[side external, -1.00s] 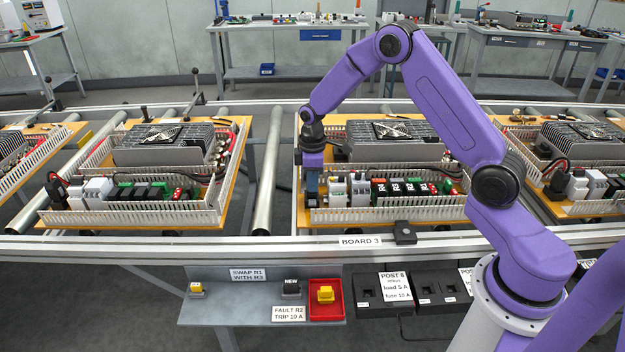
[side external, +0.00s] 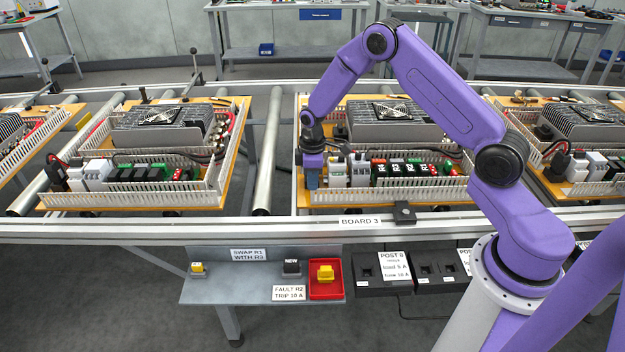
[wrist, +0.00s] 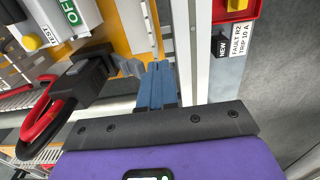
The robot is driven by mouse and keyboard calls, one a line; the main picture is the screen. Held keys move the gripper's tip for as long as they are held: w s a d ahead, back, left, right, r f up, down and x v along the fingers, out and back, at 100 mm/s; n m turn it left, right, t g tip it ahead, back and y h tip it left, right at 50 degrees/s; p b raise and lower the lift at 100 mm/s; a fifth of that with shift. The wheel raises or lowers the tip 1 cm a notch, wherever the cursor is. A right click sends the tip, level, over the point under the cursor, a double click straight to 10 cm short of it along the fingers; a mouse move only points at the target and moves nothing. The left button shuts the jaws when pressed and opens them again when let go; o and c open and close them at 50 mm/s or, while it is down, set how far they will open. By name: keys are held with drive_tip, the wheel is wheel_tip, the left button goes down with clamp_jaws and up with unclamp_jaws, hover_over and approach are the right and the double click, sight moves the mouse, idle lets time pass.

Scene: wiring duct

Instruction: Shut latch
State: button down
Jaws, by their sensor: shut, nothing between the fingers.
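My gripper (side external: 312,180) is at the front left corner of the board (side external: 430,196) labelled BOARD 3. It points down, and its blue fingers are together with nothing between them. In the wrist view the shut fingers (wrist: 162,88) are beside the white slotted duct wall (wrist: 150,22). A black plug-like block (wrist: 88,72) with a thick red cable (wrist: 38,112) is just left of the fingers. I cannot tell whether the fingers touch it, or which part is the latch. In the side view my gripper hides that corner.
A white unit marked OFF (wrist: 62,12) and a yellow knob (wrist: 30,43) are near the black block. White modules (side external: 348,170) and dark relays (side external: 400,172) stand inside the duct. A shelf in front holds a red tray (side external: 326,291). A rail (side external: 250,226) runs along the front.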

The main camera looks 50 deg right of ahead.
drive_tip(key=shift+w+d, duration=0.55)
drive_tip(key=shift+w, duration=0.05)
drive_tip(key=shift+s+a, duration=0.15)
drive_tip(key=shift+s, duration=0.05)
wheel_tip(320, 180, up, 7)
idle(1.0)
drive_tip(key=shift+a, duration=0.1)
